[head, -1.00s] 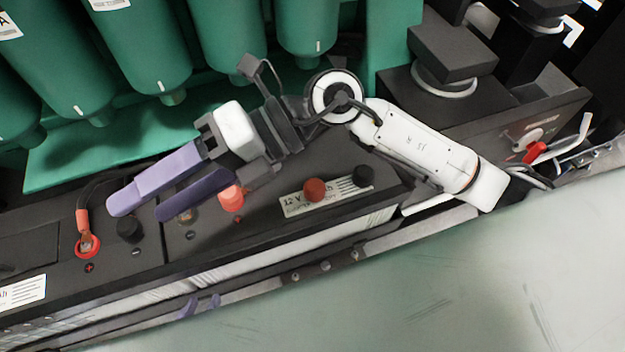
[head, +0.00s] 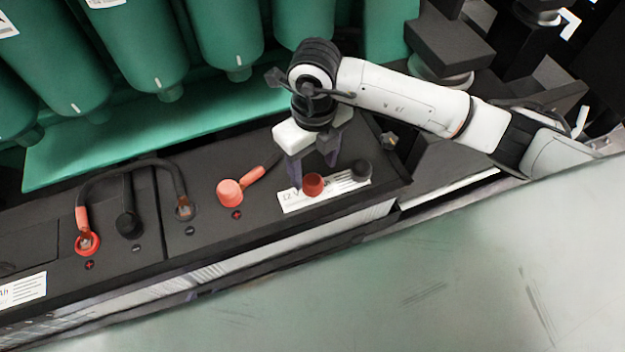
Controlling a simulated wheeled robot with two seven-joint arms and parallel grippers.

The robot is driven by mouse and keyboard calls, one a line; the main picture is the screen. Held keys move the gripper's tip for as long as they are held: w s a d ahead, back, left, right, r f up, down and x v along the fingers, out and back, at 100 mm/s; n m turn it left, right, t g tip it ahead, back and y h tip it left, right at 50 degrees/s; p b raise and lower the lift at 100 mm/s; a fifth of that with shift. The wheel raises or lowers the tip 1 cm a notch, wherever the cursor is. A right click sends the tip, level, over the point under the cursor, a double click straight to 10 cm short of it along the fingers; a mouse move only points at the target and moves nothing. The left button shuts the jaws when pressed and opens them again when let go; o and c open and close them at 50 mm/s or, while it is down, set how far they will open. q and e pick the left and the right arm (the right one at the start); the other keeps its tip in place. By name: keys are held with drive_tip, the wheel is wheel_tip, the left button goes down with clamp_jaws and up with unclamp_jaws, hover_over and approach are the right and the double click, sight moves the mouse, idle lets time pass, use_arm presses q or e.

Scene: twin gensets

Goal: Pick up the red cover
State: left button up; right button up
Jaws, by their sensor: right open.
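The red cover, a small round dark-red cap (head: 313,185), sits on the white label strip on top of the black battery. The fingers look empty. I cannot tell how high the tips are above the battery or whether they touch the cap. My left gripper is not in view.
The battery row (head: 110,270) carries a salmon-red terminal boot (head: 229,192), a black terminal cap (head: 128,225) and a looping black cable (head: 130,166). Green cylinders (head: 135,45) stand behind.

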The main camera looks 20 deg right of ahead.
sight(312, 180)
wheel_tip(312, 180, down, 5)
drive_tip(key=shift+a+r, duration=0.15)
drive_tip(key=shift+r, duration=0.05)
drive_tip(key=shift+c, duration=0.3)
drive_tip(key=c, duration=1)
